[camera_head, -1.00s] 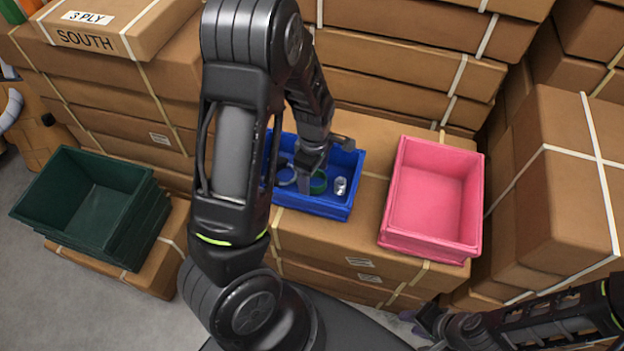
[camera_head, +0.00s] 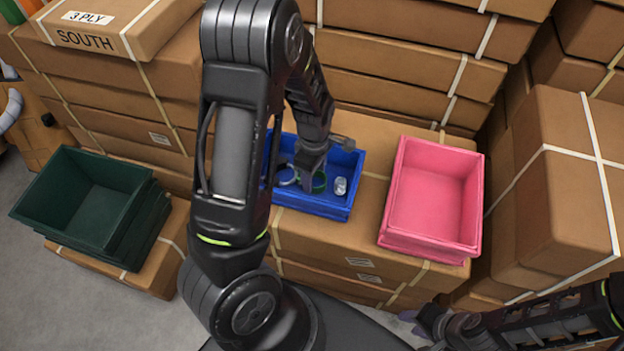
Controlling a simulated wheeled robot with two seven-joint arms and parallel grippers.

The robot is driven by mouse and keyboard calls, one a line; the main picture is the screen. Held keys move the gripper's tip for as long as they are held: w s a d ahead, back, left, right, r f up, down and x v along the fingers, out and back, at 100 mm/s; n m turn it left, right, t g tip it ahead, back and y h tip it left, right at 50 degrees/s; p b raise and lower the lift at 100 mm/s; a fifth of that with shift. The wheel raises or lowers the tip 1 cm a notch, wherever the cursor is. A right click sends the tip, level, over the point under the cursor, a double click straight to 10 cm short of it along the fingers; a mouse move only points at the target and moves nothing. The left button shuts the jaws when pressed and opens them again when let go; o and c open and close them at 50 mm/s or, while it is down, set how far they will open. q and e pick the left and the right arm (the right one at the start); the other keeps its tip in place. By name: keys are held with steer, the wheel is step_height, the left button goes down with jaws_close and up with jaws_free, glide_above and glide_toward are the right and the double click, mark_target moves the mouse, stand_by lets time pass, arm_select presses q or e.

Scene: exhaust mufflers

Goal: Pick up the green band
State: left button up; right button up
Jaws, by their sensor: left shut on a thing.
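The green band (camera_head: 320,181) is in the blue crate (camera_head: 320,208), near the middle of the crate. My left gripper (camera_head: 309,183) reaches down into the crate and is shut on the green band, at the band's left side. The fingers hide part of the band. My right gripper (camera_head: 422,325) is at the bottom edge, away from the crates; its fingers are too dark and small to tell their state.
A silver metal piece (camera_head: 341,186) lies right of the band in the blue crate, and a blue ring (camera_head: 287,176) lies left. A pink crate (camera_head: 433,249) stands to the right, and dark green crates (camera_head: 100,235) stand to the left. Stacked cartons (camera_head: 400,100) rise behind.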

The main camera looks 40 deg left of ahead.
mark_target(314, 178)
arm_select(q)
steer(key=shift+c, duration=0.5)
steer(key=shift+r, duration=0.1)
step_height(314, 178, up, 10)
steer(key=p, duration=0.1)
steer(key=shift+p, duration=0.4)
